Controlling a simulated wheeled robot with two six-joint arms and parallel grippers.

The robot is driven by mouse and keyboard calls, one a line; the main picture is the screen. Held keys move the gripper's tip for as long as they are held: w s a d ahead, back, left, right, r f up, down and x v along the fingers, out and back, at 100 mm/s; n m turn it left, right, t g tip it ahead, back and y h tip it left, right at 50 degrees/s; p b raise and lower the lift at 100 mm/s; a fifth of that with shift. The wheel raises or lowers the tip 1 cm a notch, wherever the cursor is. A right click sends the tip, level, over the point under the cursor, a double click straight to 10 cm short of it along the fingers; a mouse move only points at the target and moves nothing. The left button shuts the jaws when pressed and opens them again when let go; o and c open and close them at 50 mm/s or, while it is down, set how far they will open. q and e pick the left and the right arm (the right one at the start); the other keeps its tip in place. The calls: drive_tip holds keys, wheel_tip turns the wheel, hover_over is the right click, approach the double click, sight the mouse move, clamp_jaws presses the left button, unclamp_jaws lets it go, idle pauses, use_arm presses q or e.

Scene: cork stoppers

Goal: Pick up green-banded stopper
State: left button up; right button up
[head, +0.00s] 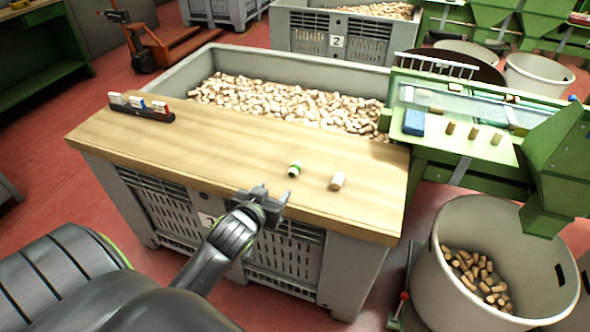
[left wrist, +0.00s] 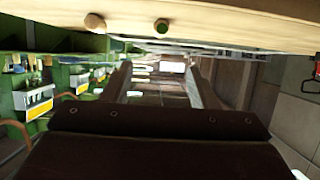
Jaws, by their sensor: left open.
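The green-banded stopper (head: 294,169) is a small pale cork with a green band on the wooden board (head: 190,150), near its front right part. In the left wrist view the green-banded stopper (left wrist: 161,25) shows near the top edge, on the board that fills that edge. A plain cork stopper (head: 337,181) lies to its right; it also shows in the left wrist view (left wrist: 95,22). My left gripper (head: 268,190) is open and empty at the board's front edge, just short of the green-banded stopper. Its two fingers show in the left wrist view (left wrist: 157,78), apart with nothing between them. My right gripper is not in view.
A dark rack (head: 140,113) with white, blue and red pieces stands at the board's left end. Behind the board is a grey crate (head: 180,75) full of corks. A green sorting machine (head: 460,170) and a round bin (head: 450,225) stand at right. The middle of the board is clear.

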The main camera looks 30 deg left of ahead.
sight(292, 172)
use_arm(q)
drive_tip(key=x, duration=1.2)
drive_tip(key=shift+f, duration=0.1)
drive_tip(key=shift+x, duration=2.45)
drive_tip(key=shift+s+f, duration=0.1)
drive_tip(key=shift+f, duration=0.05)
drive_tip(key=c, duration=1.1)
